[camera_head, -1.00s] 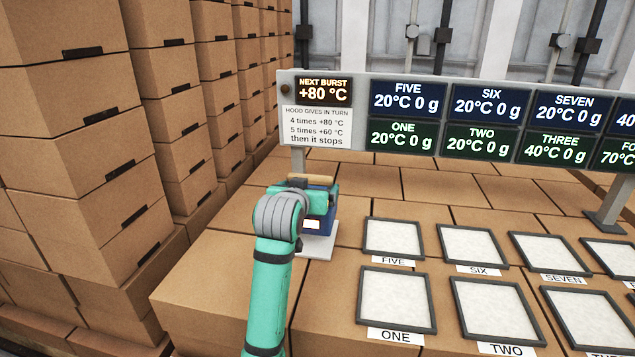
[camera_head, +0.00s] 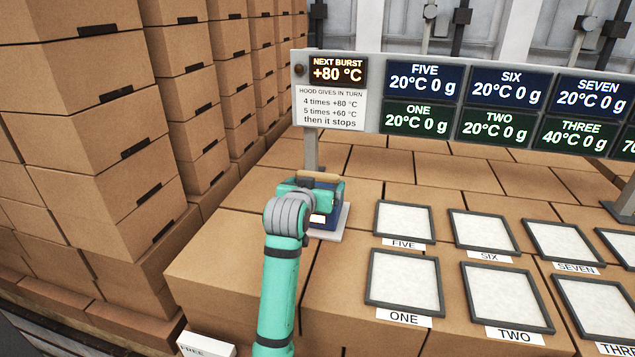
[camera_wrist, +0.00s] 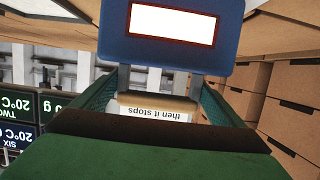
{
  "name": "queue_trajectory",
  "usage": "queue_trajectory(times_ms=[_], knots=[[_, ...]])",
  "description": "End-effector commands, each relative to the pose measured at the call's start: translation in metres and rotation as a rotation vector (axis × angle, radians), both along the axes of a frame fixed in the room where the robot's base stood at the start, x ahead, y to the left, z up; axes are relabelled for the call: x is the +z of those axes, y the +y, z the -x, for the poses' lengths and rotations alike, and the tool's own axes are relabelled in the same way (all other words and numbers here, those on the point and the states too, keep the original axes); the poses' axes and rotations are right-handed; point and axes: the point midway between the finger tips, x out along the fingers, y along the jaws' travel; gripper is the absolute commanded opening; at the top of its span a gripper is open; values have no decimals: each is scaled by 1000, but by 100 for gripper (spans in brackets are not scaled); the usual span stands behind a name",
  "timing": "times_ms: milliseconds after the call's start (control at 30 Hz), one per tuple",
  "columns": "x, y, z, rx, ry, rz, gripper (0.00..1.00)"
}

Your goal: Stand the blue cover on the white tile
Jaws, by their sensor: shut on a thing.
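The blue cover (camera_head: 325,193) is a blue box with a tan handle (camera_head: 318,177) and a bright window. It is at or just above a plain white tile (camera_head: 326,236), whose front and right edges show in the head view. I cannot tell whether they touch. My gripper (camera_head: 314,184) is shut on the cover by its handle, and my green arm hides part of the cover. In the wrist view the cover (camera_wrist: 116,47) fills the top, its bright window facing the camera, with my fingers (camera_wrist: 158,92) below it.
A sign board (camera_head: 331,108) on a post (camera_head: 311,150) stands close behind the cover. Framed white pads (camera_head: 404,283) with number labels lie to the right. Tall box stacks (camera_head: 75,120) rise on the left. A white block marked FREE (camera_head: 206,346) lies at the lower left.

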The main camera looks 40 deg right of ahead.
Motion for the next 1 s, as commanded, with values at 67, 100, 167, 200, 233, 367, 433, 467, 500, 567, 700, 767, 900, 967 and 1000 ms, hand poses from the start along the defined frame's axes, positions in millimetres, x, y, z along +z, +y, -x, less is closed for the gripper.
queue_trajectory(times_ms=[67,100,167,200,233,367,433,467,500,567,700,767,900,967,1000], knots=[[5,1,-1,2,-8,7,30],[4,2,-1,3,-8,6,30],[3,2,-1,2,-8,7,30],[-3,1,-1,1,1,0,94],[-2,1,-1,1,1,0,100],[-2,0,0,0,1,0,100],[-2,-1,0,-1,1,-1,100],[-2,-1,0,-1,1,-1,100],[-1,-2,0,-2,0,0,100],[1,0,2,-1,0,0,100],[6,14,12,0,0,1,100],[10,22,19,0,-1,3,100],[18,43,37,0,-1,3,100],[22,52,44,1,-2,1,100],[24,57,49,0,-1,2,100]])
